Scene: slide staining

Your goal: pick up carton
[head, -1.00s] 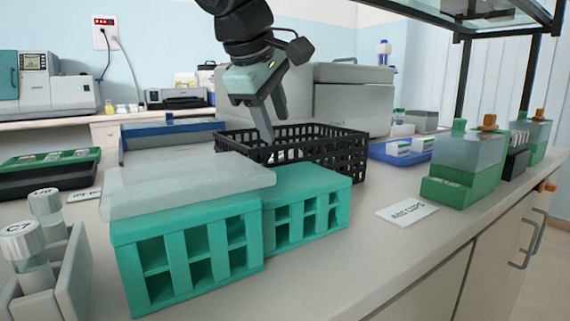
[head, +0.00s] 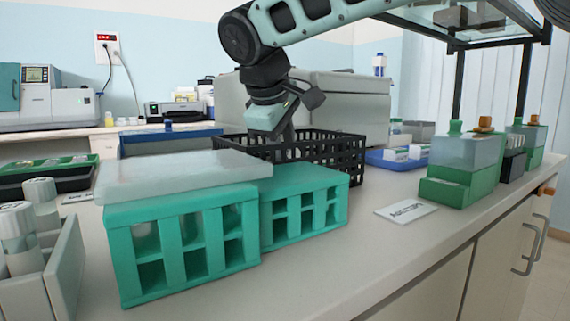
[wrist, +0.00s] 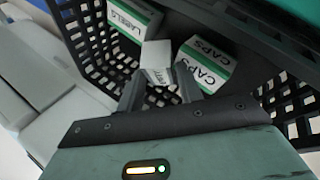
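The black basket (head: 345,155) stands on the counter, and my gripper reaches down into it; the fingers are hidden behind its wall in the head view. In the wrist view, my gripper (wrist: 161,72) is open. A small white carton (wrist: 158,60), its lettering hard to read, lies between and just beyond the fingertips, apparently not clasped. A white and green carton marked CAPS (wrist: 206,66) lies to its right, close to the right finger. A carton marked LABELS (wrist: 132,20) lies to the upper left. The cartons are hidden in the head view.
Teal racks (head: 185,245) with a translucent lid (head: 180,176) stand in front of the basket. A blue tray (head: 398,162) with small boxes sits right of it. Green-based containers (head: 465,170) and a label card (head: 406,211) are further right. A shelf (head: 470,30) overhangs the right side.

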